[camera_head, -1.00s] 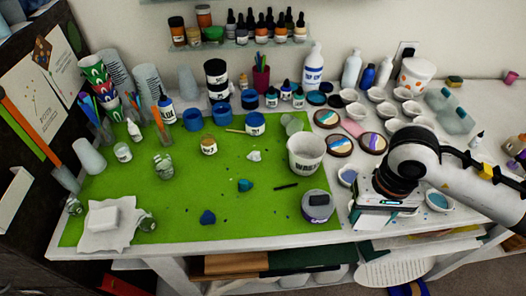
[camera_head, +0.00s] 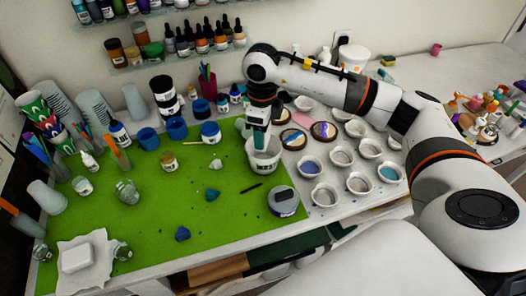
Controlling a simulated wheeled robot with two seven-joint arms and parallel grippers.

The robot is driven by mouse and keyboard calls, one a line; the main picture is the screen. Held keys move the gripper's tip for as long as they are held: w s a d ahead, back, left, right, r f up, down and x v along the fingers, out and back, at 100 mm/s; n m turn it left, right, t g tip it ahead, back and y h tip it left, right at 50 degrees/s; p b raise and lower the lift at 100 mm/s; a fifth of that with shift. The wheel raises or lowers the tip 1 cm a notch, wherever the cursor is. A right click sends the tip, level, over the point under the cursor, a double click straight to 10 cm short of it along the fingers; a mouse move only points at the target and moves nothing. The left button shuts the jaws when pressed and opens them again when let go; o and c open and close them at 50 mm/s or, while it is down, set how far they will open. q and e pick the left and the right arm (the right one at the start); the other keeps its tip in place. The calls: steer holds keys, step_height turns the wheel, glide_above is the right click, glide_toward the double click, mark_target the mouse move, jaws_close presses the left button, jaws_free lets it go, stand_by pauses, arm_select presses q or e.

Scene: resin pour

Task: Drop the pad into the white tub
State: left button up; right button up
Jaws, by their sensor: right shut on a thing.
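The white tub (camera_head: 265,161), with dark lettering on its side, stands upright near the green mat's right edge. My right gripper (camera_head: 258,143) points down over the tub, its fingertips at or just inside the mouth. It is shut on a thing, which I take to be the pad. The pad is mostly hidden between the fingers and the tub rim, so its shape and colour cannot be told. My left gripper is not in view.
A round grey jar (camera_head: 283,201) stands in front of the tub, a dark stick (camera_head: 251,187) between them. Several small cups (camera_head: 325,195) fill the table to the right. The green mat (camera_head: 140,225) has free room at the front.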

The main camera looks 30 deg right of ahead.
steer(key=w+d+r+m+p, duration=0.1)
steer(key=w+d+m, duration=0.1)
steer(key=m, duration=0.3)
steer(key=w+d+r+m, duration=0.1)
steer(key=d+m, duration=0.2)
steer(key=m, duration=0.3)
steer(key=f+b, duration=0.1)
steer(key=f, duration=0.1)
steer(key=f+b, duration=0.1)
steer(key=f, duration=0.1)
steer(key=f+b, duration=0.1)
steer(key=f, duration=0.1)
steer(key=shift+a+f, duration=0.1)
steer(key=shift+a, duration=0.15)
steer(key=o, duration=1)
steer(key=shift+c, duration=0.2)
step_height(320, 180, up, 12)
steer(key=b, duration=0.3)
